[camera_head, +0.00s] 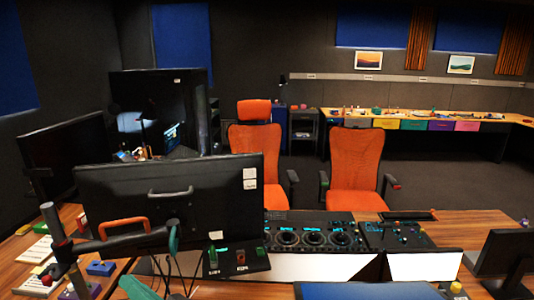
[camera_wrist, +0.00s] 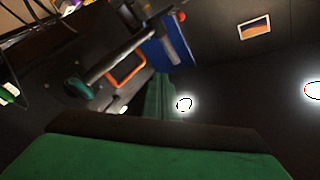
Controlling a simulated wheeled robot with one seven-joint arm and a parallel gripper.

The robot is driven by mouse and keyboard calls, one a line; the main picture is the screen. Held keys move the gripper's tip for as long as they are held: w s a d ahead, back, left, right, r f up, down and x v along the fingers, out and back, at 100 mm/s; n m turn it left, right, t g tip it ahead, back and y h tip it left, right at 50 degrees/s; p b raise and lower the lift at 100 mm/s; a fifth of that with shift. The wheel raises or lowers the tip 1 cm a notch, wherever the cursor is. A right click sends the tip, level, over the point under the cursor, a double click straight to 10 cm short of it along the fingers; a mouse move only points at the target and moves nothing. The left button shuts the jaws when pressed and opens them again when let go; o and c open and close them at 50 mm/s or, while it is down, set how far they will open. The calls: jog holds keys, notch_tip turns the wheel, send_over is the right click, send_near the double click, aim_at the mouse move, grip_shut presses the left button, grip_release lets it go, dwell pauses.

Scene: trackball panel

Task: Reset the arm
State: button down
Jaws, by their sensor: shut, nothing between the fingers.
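My gripper (camera_wrist: 160,95) shows in the wrist view as green parts, a wide one across the bottom and a narrow one rising above it. It is shut and empty, and it touches nothing that I can see. The trackball panel (camera_head: 313,239), dark with three round trackball units and blue lit marks, stands on the desk right of the middle monitor.
A dark boom with a teal end (camera_head: 173,235) crosses before the middle monitor (camera_head: 120,195). An orange handle (camera_head: 124,225) is behind it. Small switches (camera_head: 238,258) stand left of the panel. Two orange chairs (camera_head: 356,160) stand behind the desk. Open floor (camera_head: 440,187) lies beyond.

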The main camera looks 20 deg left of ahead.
jog(key=w+d+f+m+t+h, duration=0.4)
jog(key=d+f+m+t+h, duration=0.4)
jog(key=d+f+m+t, duration=0.5)
jog(key=s+d+f+g+h, duration=0.1)
jog(key=s+d+f+h, duration=0.55)
jog(key=d+f, duration=0.6)
jog(key=s+d+f+n+h, duration=0.2)
jog(key=s+d+n, duration=0.1)
jog(key=s+d, duration=0.4)
jog(key=s+d+f+n+g+h, duration=0.1)
jog(key=s+d, duration=0.5)
jog(key=s, duration=0.6)
jog(key=shift+s+d+f+n+g+h, duration=0.3)
jog(key=shift+s+d+f+n+h, duration=0.2)
jog(key=shift+n, duration=0.4)
jog(key=shift+w+a, duration=0.1)
